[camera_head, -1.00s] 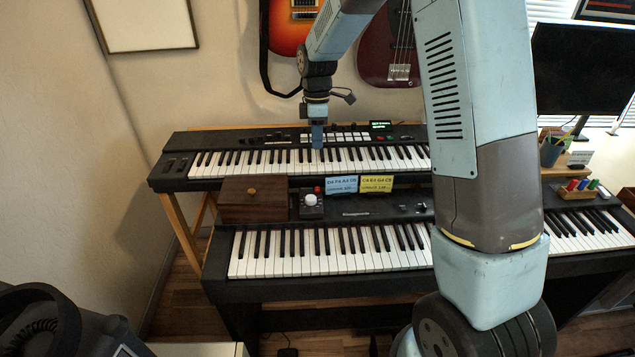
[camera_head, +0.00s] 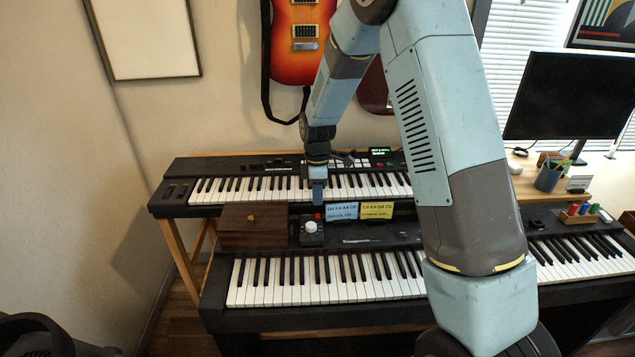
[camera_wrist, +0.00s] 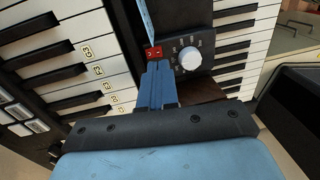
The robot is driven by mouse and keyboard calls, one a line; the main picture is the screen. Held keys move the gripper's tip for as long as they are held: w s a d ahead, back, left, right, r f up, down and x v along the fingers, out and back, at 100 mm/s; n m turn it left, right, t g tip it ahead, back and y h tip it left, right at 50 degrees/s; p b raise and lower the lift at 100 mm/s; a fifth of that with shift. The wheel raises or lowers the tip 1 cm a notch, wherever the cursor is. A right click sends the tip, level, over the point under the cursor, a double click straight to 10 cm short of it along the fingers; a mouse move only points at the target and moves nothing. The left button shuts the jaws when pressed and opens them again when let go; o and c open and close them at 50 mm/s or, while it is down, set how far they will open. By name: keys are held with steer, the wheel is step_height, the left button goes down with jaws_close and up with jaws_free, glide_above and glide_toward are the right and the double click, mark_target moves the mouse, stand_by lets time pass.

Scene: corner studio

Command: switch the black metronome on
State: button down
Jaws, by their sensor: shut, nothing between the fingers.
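The black metronome (camera_head: 312,241) is a small dark box with a white knob (camera_head: 310,227). It stands on the lower keyboard, right of a wooden box. A red switch (camera_head: 318,215) shows at its back edge. In the wrist view the metronome (camera_wrist: 206,44) has the white knob (camera_wrist: 189,58) with marks around it and the red switch (camera_wrist: 154,52) at its left. My gripper (camera_head: 318,203) is shut and empty, pointing down just above the switch. In the wrist view its blue fingertips (camera_wrist: 158,68) come right beside the switch; I cannot tell if they touch it.
The wooden box (camera_head: 253,228) stands close on the left. Blue (camera_head: 342,211) and yellow (camera_head: 377,210) note cards stand close on the right. The upper keyboard (camera_head: 240,190) lies behind, the lower keyboard's keys (camera_head: 290,282) in front. A pen cup (camera_head: 548,178) stands farther right.

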mark_target(318, 217)
steer(key=shift+s+f, duration=0.15)
steer(key=shift+f, duration=0.95)
steer(key=shift+s+f, duration=0.1)
steer(key=shift+f, duration=1)
steer(key=shift+d, duration=0.1)
